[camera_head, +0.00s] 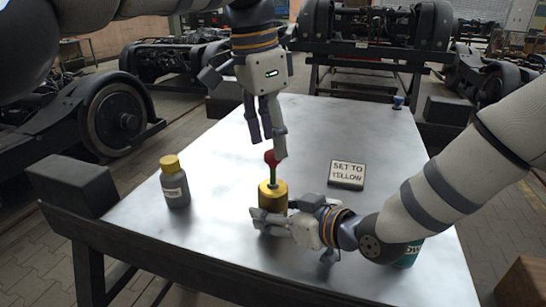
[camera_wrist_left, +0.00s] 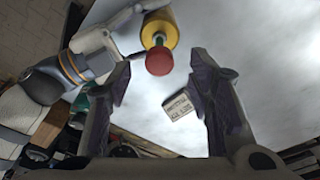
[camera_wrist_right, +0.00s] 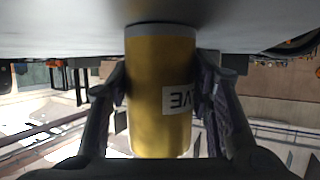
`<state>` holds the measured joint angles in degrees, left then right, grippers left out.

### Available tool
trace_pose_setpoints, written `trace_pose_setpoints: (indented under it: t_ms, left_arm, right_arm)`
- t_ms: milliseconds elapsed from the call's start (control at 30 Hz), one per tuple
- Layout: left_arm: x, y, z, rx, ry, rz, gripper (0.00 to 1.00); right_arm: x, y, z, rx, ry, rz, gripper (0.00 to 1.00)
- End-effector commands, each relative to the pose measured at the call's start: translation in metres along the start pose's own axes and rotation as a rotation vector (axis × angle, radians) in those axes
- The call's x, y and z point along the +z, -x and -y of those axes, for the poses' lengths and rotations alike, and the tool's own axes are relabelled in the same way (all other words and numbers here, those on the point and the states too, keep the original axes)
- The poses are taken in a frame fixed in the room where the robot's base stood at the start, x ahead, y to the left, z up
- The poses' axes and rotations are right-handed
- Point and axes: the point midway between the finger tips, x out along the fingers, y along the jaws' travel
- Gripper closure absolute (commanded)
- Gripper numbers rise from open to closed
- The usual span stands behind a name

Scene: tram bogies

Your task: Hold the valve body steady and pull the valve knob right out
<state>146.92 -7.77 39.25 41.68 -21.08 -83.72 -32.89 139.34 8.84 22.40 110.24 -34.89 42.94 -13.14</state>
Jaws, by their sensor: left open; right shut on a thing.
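The valve body (camera_head: 272,194) is a yellow cylinder standing upright on the metal table. It fills the middle of the right wrist view (camera_wrist_right: 160,95), with part of a label showing. My right gripper (camera_head: 272,217) is shut on it low down, one finger on each side. The valve knob (camera_head: 271,158) is a red ball on a green stem rising from the body's top. It also shows in the left wrist view (camera_wrist_left: 159,61). My left gripper (camera_head: 268,146) is open, pointing down just above and around the knob's height; in its wrist view the knob lies beyond the fingertips.
A grey bottle with a yellow cap (camera_head: 174,182) stands at the left. A sign reading "SET TO YELLOW" (camera_head: 347,174) lies to the right. A green container (camera_head: 408,254) is partly hidden behind my right arm. A small blue item (camera_head: 398,102) is at the far right corner.

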Motion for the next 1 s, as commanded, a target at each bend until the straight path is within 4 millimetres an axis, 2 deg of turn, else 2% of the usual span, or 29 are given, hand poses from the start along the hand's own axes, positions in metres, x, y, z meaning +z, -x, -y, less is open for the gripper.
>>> trace_pose_setpoints:
  t_ms: [100,233,367,567,600,700,1000]
  left_arm:
    - [-0.001,0.029,0.001,-0.005,0.002,-0.004,0.53]
    - [-0.001,0.046,0.001,-0.002,0.002,-0.003,0.53]
    - [-0.001,0.054,0.0,-0.001,0.0,-0.003,0.53]
    - [0.0,0.054,0.0,0.0,0.0,-0.002,0.53]
    - [0.0,0.054,0.0,0.0,0.0,-0.002,0.53]
    - [0.0,0.054,0.0,0.0,0.0,-0.002,0.53]
    - [0.0,0.054,0.0,-0.001,0.001,-0.002,0.53]
  right_arm:
    - [0.001,0.0,0.0,0.0,0.0,0.002,0.85]
    - [0.001,0.0,0.0,0.0,0.0,0.002,0.85]
    - [0.001,0.0,0.0,0.0,0.0,0.002,0.85]
    - [0.001,0.0,0.0,0.0,0.0,0.001,0.85]
    - [0.001,0.0,0.0,0.0,0.0,0.001,0.49]
    - [0.001,0.0,0.0,0.0,0.0,0.001,0.3]
    - [0.0,0.001,0.0,0.0,0.0,0.001,0.3]
